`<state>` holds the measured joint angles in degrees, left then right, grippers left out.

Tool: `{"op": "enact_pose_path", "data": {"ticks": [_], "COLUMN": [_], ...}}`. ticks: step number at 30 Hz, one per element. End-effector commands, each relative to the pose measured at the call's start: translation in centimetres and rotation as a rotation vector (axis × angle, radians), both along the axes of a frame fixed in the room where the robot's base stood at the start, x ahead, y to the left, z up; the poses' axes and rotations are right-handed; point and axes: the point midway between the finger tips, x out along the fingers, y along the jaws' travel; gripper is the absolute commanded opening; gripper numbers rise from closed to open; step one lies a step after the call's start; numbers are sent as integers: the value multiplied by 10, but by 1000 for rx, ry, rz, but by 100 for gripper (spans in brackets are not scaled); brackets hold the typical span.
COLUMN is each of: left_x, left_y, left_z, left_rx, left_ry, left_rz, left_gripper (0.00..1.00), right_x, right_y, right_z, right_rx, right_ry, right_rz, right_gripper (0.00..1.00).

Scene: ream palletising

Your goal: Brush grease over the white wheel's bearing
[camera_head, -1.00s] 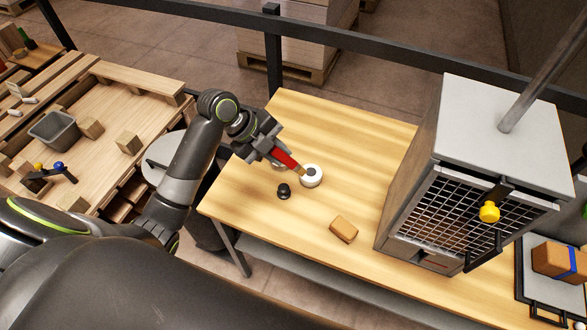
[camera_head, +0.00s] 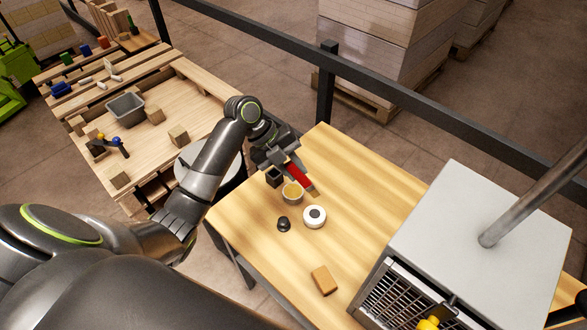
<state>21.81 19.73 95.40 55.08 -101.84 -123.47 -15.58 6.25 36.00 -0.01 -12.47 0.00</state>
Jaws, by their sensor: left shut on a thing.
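My left gripper (camera_head: 280,160) is shut on a brush with a red handle (camera_head: 299,176). The brush slants down to the right, and its tan bristle end (camera_head: 315,192) shows just behind the white wheel (camera_head: 314,217), apart from it in the picture. The wheel lies flat on the wooden table (camera_head: 375,200) with its dark centre facing up. A small pot with yellowish contents (camera_head: 292,194) stands left of the wheel, partly under the brush. Whether grease is on the bearing is too small to tell. My right gripper is out of view.
A small black knob-like piece (camera_head: 283,224) lies left of the wheel. A tan block (camera_head: 324,280) lies nearer the front. A large grey-topped cabinet with a mesh front (camera_head: 470,230) fills the table's right side.

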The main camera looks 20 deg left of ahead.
Motion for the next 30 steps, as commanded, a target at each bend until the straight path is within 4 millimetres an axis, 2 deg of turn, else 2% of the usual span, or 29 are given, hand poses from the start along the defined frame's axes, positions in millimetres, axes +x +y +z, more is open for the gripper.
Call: {"op": "enact_pose_path", "data": {"ticks": [5,9,12,19,24,30], "left_x": [1,1,1,0,0,1], "left_y": [0,0,0,0,0,1], "left_z": [-2,-13,-24,-47,-49,-48], "left_rx": [-1,-2,-2,-1,-1,-1], "left_ry": [0,1,1,0,0,0], "left_rz": [-19,-19,-18,-18,-18,-18], "left_gripper": [0,0,0,0,0,0], "right_x": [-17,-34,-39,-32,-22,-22], "right_y": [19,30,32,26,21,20], "right_z": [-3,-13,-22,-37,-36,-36], "right_rx": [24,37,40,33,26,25], "right_ry": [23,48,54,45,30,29], "right_rz": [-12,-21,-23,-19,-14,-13], "right_gripper": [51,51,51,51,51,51]}}
